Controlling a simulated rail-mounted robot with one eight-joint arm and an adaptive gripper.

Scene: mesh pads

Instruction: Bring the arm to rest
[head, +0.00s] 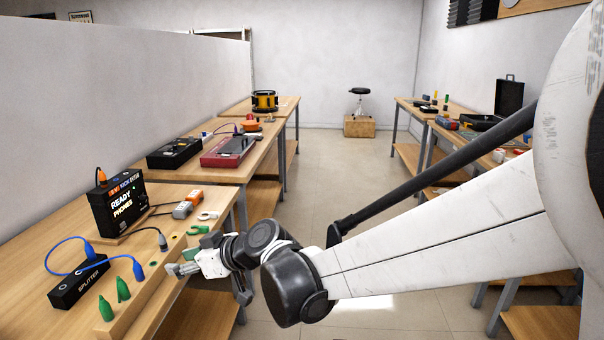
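My gripper (180,269) is at the right edge of the near left workbench (45,225), low over a ledge with holes. Its fingers look small and light grey, and I cannot tell whether they are apart or closed. No held object can be made out. My white and black arm runs from the right side of the picture down to the gripper. A green clip-like piece (191,253) lies right beside the gripper, and I cannot tell whether they touch.
On the near bench stand a black box reading READY PHONES (122,208), a black splitter (79,286) with blue cables, and green plugs (123,289). A grey plug (162,241) is close to the gripper. The aisle floor (335,180) is clear ahead; benches line both sides.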

